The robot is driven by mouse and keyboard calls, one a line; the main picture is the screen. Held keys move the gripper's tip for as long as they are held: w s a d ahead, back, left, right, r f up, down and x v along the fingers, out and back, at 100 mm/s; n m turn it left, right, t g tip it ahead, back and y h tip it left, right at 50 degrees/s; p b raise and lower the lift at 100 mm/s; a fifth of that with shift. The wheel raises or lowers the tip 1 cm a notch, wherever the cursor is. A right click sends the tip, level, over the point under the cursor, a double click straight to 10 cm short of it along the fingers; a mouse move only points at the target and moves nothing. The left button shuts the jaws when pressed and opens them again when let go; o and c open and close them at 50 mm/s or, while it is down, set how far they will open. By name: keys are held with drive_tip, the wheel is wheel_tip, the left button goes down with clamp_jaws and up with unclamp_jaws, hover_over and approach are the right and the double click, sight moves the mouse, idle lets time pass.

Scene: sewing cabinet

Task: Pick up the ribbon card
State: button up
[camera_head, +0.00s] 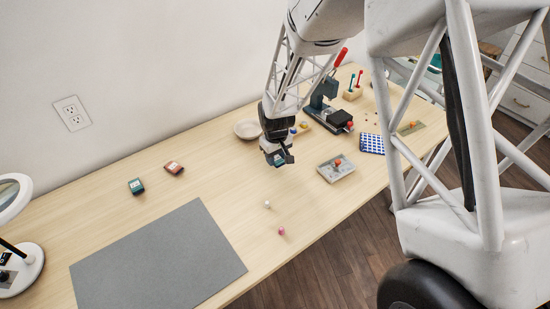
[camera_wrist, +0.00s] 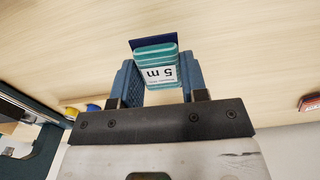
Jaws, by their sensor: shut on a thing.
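The ribbon card (camera_wrist: 155,53) is a dark blue card wound with teal ribbon, with a white "5 m" label. My gripper (camera_wrist: 160,82) is shut on it, with one blue finger pad on each side of the card. In the head view my gripper (camera_head: 279,159) is over the table, right of its middle, and a bit of the teal card shows between the fingers. The table beneath it is pale wood; the gap between card and table is hard to judge.
A green card (camera_head: 136,186) and a red card (camera_head: 174,168) lie on the left. A grey mat (camera_head: 160,262) covers the front left. A bowl (camera_head: 247,129) and a dark press (camera_head: 325,112) stand behind my gripper. A grey tray (camera_head: 336,170) lies to its right.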

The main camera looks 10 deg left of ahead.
drive_tip(key=s+d, duration=0.2)
drive_tip(key=s, duration=0.2)
drive_tip(key=s+d+r, duration=0.1)
drive_tip(key=s+d, duration=0.1)
drive_tip(key=s, duration=0.3)
drive_tip(key=s+d, duration=0.2)
drive_tip(key=s, duration=0.2)
drive_tip(key=shift+s+r, duration=0.2)
drive_tip(key=shift+s, duration=0.05)
drive_tip(key=shift+w+a, duration=0.1)
drive_tip(key=shift+a, duration=0.05)
drive_tip(key=shift+w+a, duration=0.25)
drive_tip(key=shift+a, duration=0.35)
drive_tip(key=w+a, duration=0.1)
drive_tip(key=a, duration=0.2)
drive_tip(key=w+a, duration=0.1)
drive_tip(key=a, duration=0.2)
drive_tip(key=w+a, duration=0.1)
drive_tip(key=a, duration=0.2)
drive_tip(key=shift+n, duration=0.3)
drive_tip(key=a, duration=0.4)
drive_tip(key=w+a, duration=0.1)
drive_tip(key=a, duration=0.6)
drive_tip(key=shift+w+a+r, duration=0.1)
drive_tip(key=shift+w+a, duration=0.05)
drive_tip(key=shift+a, duration=0.15)
drive_tip(key=shift+w, duration=0.1)
